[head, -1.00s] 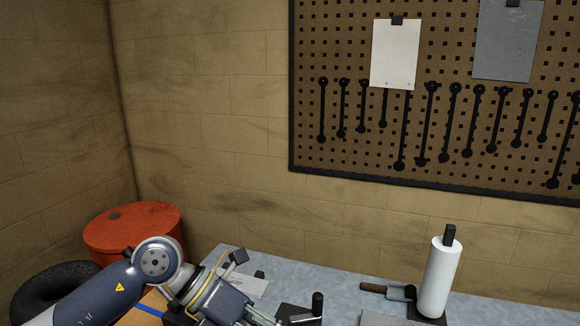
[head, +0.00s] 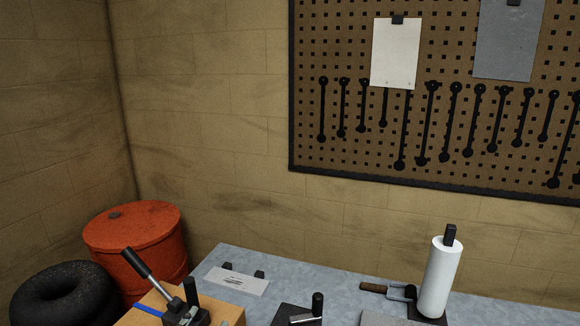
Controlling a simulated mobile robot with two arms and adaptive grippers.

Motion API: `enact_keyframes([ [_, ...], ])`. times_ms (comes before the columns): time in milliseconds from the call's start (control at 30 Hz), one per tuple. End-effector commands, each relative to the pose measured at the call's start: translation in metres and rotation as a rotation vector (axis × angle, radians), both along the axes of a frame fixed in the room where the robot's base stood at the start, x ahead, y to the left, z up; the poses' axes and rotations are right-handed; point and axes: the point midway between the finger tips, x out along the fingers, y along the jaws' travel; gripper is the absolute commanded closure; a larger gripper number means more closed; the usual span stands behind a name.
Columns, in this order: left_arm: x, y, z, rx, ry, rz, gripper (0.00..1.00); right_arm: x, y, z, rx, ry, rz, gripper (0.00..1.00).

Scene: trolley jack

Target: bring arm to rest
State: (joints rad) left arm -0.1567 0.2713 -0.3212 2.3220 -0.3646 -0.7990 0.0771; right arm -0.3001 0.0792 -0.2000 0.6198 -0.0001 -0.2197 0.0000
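Neither of my grippers is in the head view, and no part of my arms shows. A small trolley jack (head: 184,314) stands on a tan wooden surface (head: 150,306) at the lower left. Its handle (head: 136,264) has a black grip and slants up to the left. The bottom edge of the picture cuts off part of the jack.
A red drum (head: 150,245) and a black tyre (head: 65,295) stand at left. A pegboard (head: 340,160) with several wrenches hangs behind.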

Motion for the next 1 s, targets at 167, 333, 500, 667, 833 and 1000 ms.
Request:
enact_keyframes([
  [167, -0.077, 0.029, -0.105, -0.103, 0.440, 0.132, 0.55, 0.000, 0.000, 0.000, 0.000, -0.001, 0.000, 0.57],
  [333, -0.151, 0.038, -0.161, -0.156, 0.747, 0.193, 0.55, 0.001, 0.000, 0.000, 0.000, -0.001, 0.000, 0.57],
  [500, -0.219, 0.038, -0.191, -0.193, 0.985, 0.223, 0.55, 0.001, 0.000, 0.000, 0.000, -0.001, 0.000, 0.57],
  [667, -0.242, 0.036, -0.224, -0.201, 1.096, 0.233, 0.55, 0.002, 0.000, -0.002, -0.001, -0.002, 0.000, 0.57],
  [833, -0.233, 0.034, -0.275, -0.196, 1.113, 0.234, 0.55, 0.001, -0.001, -0.005, -0.001, -0.001, 0.000, 0.57],
  [1000, -0.232, 0.033, -0.342, -0.189, 1.138, 0.234, 0.55, 0.001, -0.001, -0.009, -0.001, -0.001, 0.000, 0.57],
])
